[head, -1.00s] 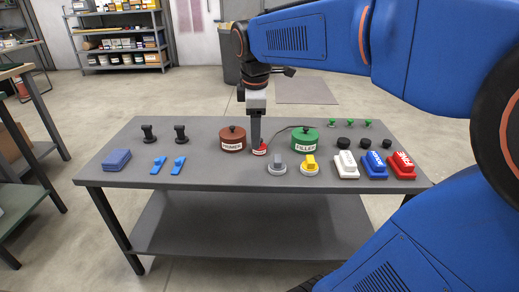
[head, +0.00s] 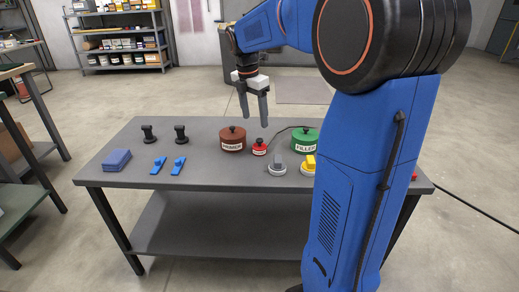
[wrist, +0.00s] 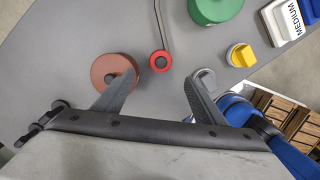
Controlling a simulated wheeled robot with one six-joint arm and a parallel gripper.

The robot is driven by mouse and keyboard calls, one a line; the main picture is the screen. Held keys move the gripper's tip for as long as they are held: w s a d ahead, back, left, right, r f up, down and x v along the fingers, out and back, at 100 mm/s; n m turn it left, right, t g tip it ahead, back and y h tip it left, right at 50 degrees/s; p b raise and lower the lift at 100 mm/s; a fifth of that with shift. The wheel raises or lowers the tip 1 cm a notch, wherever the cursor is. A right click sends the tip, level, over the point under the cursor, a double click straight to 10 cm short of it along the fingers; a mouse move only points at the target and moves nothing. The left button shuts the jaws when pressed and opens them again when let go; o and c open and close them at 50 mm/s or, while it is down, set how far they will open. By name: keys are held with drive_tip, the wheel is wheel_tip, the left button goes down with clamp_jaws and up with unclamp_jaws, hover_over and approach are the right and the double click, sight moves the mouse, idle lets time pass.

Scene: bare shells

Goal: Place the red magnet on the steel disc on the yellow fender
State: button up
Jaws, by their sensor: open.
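A small red round piece (head: 259,148) with a black knob and white label stands on the grey bench; I take it for the red magnet. It also shows in the wrist view as a red ring around a dark centre (wrist: 160,61). My gripper (head: 255,121) is open and empty, raised above it with fingers pointing down. In the wrist view my fingertips (wrist: 154,85) are spread wide, with the red piece just beyond them. A dark cable-like strip (wrist: 160,22) runs from the red piece. I see no yellow fender and no steel disc on one.
A brown PRIMER can (head: 232,142) stands close left of the red piece, a green FILLER can (head: 303,143) to its right. Grey (head: 277,167) and yellow (head: 308,164) knobbed pieces stand in front.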

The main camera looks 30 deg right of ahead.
sight(258, 140)
drive_tip(key=f, duration=0.4)
drive_tip(key=d+f, duration=0.1)
drive_tip(key=f, duration=0.3)
drive_tip(key=d+f, duration=0.1)
drive_tip(key=f, duration=0.3)
drive_tip(key=shift+w+f, duration=0.1)
drive_tip(key=shift+f, duration=0.15)
drive_tip(key=c, duration=1.5)
